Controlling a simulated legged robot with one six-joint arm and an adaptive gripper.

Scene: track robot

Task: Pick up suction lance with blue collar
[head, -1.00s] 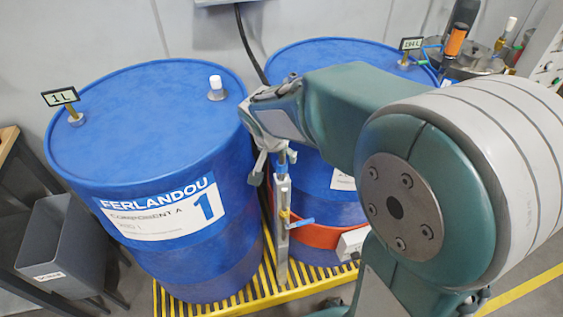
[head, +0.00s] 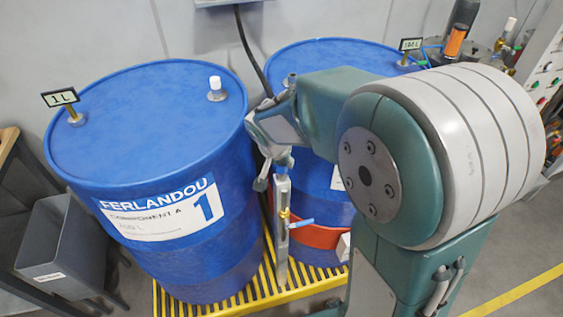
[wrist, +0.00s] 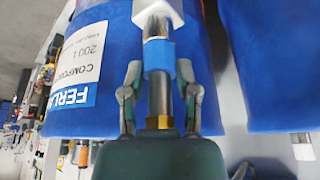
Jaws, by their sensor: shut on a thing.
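In the wrist view the lance's metal shaft (wrist: 158,88) runs between my gripper's fingers (wrist: 160,100). My gripper is shut on the lance. The exact finger contact is hard to see.
The right blue drum (head: 315,60) has an orange band (head: 318,237). A yellow slatted platform (head: 250,295) lies under them. A grey bin (head: 62,245) stands at left.

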